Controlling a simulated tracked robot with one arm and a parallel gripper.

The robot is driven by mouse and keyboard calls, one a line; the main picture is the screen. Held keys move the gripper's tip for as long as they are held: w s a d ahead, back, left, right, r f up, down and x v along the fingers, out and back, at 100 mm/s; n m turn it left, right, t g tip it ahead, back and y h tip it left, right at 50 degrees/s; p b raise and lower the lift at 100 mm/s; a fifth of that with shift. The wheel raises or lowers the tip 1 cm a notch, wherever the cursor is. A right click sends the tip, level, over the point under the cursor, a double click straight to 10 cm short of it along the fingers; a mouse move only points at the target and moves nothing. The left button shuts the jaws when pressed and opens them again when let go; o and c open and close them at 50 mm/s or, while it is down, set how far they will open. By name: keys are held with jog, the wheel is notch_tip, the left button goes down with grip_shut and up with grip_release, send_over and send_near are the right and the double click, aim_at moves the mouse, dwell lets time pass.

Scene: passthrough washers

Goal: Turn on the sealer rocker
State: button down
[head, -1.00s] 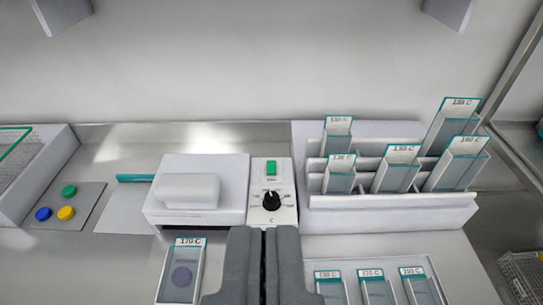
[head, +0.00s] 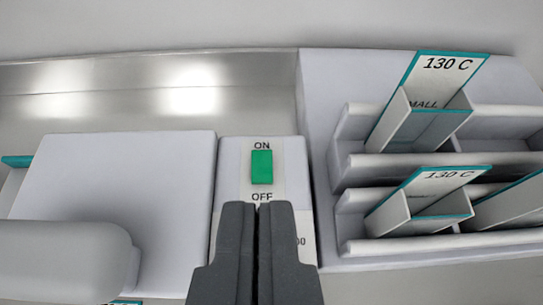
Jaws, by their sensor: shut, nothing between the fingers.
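The sealer rocker (head: 261,167) is a small green switch on a white control panel (head: 233,163), with ON printed above it and OFF below it. I cannot tell which way it is tipped. My gripper (head: 257,205) is shut and empty, with its dark grey fingertips just below the rocker in the picture, near the OFF label. I see a gap between the tips and the green switch in the picture. The fingers hide the dial lower on the panel. The white sealer body (head: 120,190) with its rounded handle (head: 65,262) is to the left.
A back wall (head: 150,25) and a bare metal strip (head: 120,95) lie behind the sealer.

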jog(key=w+f+p, duration=0.1)
jog(key=w+f, duration=0.2)
jog(key=f, duration=0.3)
jog(key=shift+d+g, duration=0.2)
jog(key=shift+g, duration=0.1)
jog(key=shift+w, duration=0.2)
jog(key=p, duration=0.1)
send_over(268, 171)
jog(key=s, duration=0.3)
jog(key=shift+w+f, duration=0.15)
jog(key=shift+f, duration=0.95)
jog(key=shift+w+f, duration=0.1)
jog(key=shift+f, duration=1)
jog(key=shift+w+f+p, duration=0.1)
jog(key=shift+w+p, duration=0.25)
jog(key=shift+w, duration=0.1)
jog(key=shift+w+f, duration=0.45)
jog(key=shift+w, duration=0.05)
jog(key=shift+w+f+p, duration=0.2)
jog(key=shift+f+p, duration=0.05)
jog(key=shift+f, duration=0.75)
jog(key=shift+w+f+p, duration=0.15)
jog(key=shift+f+p, duration=0.1)
jog(key=shift+f, duration=0.7)
